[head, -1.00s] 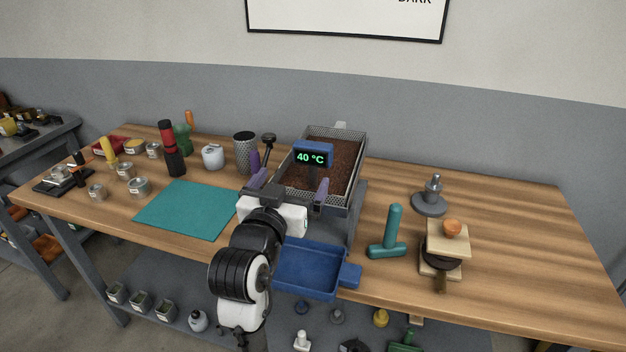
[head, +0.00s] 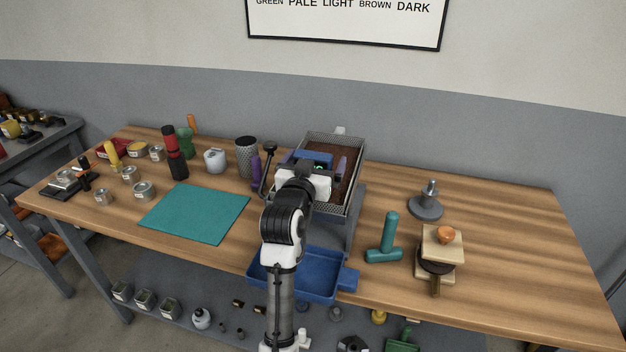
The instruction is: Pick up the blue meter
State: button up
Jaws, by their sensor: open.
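The blue meter (head: 318,157) stands in the tray of brown beans on the roaster. Only its blue top edge and a bit of its green display show, as my gripper covers the rest. Whether the fingers touch the meter is hidden by the white gripper body.
The mesh bean tray (head: 357,177) has raised walls around the meter. A black-knobbed lever (head: 268,160) and a perforated cup (head: 246,156) stand close left. The teal mat (head: 194,212) is bare.

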jog(key=shift+w, duration=0.2)
jog(key=c, duration=1.4)
jog(key=shift+c, duration=0.3)
